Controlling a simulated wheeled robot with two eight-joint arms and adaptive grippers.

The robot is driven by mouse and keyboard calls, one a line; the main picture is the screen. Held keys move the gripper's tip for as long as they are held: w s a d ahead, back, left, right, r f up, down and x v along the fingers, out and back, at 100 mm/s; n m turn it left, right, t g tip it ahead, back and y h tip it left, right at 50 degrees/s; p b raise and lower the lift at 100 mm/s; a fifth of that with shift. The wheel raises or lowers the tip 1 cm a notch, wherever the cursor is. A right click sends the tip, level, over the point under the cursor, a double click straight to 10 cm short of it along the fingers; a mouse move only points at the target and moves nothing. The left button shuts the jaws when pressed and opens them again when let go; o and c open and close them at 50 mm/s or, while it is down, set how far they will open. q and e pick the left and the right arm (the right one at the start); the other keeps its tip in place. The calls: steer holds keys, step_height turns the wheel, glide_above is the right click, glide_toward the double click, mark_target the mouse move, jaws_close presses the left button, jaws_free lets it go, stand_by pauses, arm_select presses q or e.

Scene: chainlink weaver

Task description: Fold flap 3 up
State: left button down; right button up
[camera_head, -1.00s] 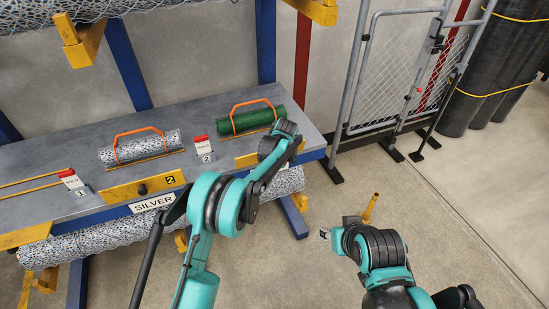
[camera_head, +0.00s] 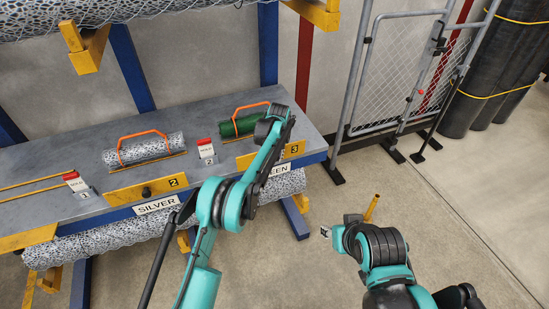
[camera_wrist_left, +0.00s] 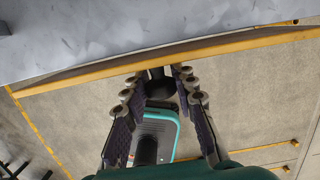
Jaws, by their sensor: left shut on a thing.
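Flap 3 (camera_head: 294,149) is a yellow panel with a "3" plate at the right front edge of the grey shelf, in front of the green roll (camera_head: 238,124). My left arm crosses in front of it and hides its middle. In the left wrist view the flap (camera_wrist_left: 240,42) shows as a yellow strip along the shelf edge. My left gripper (camera_wrist_left: 166,80) is shut on a dark knob (camera_wrist_left: 158,88) at that strip. My right gripper (camera_head: 326,231) is low over the floor at right; its jaws are too small to read.
Flap 2 (camera_head: 147,188), with a dark knob, stands before the silver roll (camera_head: 143,149). Red-and-white "HOLD" markers (camera_head: 206,148) stand on the shelf (camera_head: 80,145). A mesh gate (camera_head: 405,80) and dark rolls (camera_head: 500,70) stand at right. Floor before the gate is clear.

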arm_select(q)
steer(key=c, duration=1.5)
jaws_free()
steer(key=o, duration=0.3)
steer(key=shift+w+f, duration=0.1)
steer(key=r, duration=0.4)
steer(key=s+r, duration=0.1)
steer(key=r, duration=0.7)
steer(key=shift+s+d, duration=0.25)
steer(key=shift+s, duration=0.15)
